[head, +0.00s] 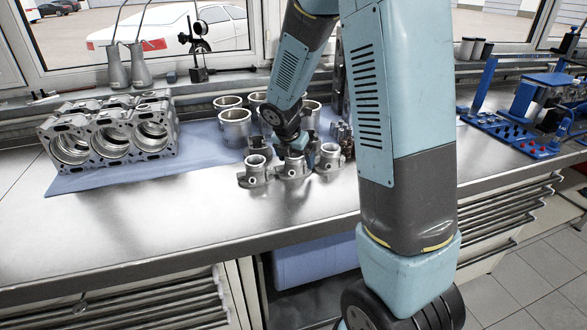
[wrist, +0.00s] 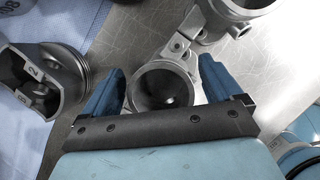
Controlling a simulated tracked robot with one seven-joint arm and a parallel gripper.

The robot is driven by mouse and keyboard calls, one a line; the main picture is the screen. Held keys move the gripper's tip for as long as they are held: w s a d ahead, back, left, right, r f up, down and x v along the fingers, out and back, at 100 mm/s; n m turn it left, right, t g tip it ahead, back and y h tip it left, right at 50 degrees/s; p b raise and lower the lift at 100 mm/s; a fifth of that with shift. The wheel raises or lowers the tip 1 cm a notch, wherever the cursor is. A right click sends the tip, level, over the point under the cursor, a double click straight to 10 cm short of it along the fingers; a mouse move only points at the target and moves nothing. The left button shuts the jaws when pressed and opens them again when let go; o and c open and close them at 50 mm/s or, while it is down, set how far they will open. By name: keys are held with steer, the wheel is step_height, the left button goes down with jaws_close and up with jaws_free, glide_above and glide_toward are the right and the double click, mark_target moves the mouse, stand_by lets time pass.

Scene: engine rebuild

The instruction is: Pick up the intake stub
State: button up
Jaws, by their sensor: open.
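Three grey metal intake stubs with round bores and flanged feet stand near the bench's front: a left one (head: 256,172), a middle one (head: 292,169) and a right one (head: 329,158). My gripper (head: 297,149) is over the middle stub, partly covering it. In the wrist view my gripper (wrist: 160,68) is open, with one blue finger on either side of a stub's round mouth (wrist: 163,88). Whether the fingers touch it cannot be told. Its lower side is hidden by the gripper body. Another stub (wrist: 232,18) shows at upper right.
A piston (wrist: 42,80) lies close to the left finger, on the edge of a blue cloth (wrist: 25,140). Several cylinder liners (head: 235,127) stand behind the stubs. An engine block (head: 110,138) sits at left. The bare steel bench (head: 190,215) is clear in front.

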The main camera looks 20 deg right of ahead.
steer(key=shift+f, duration=0.15)
steer(key=shift+c, duration=0.4)
steer(key=c, duration=1.2)
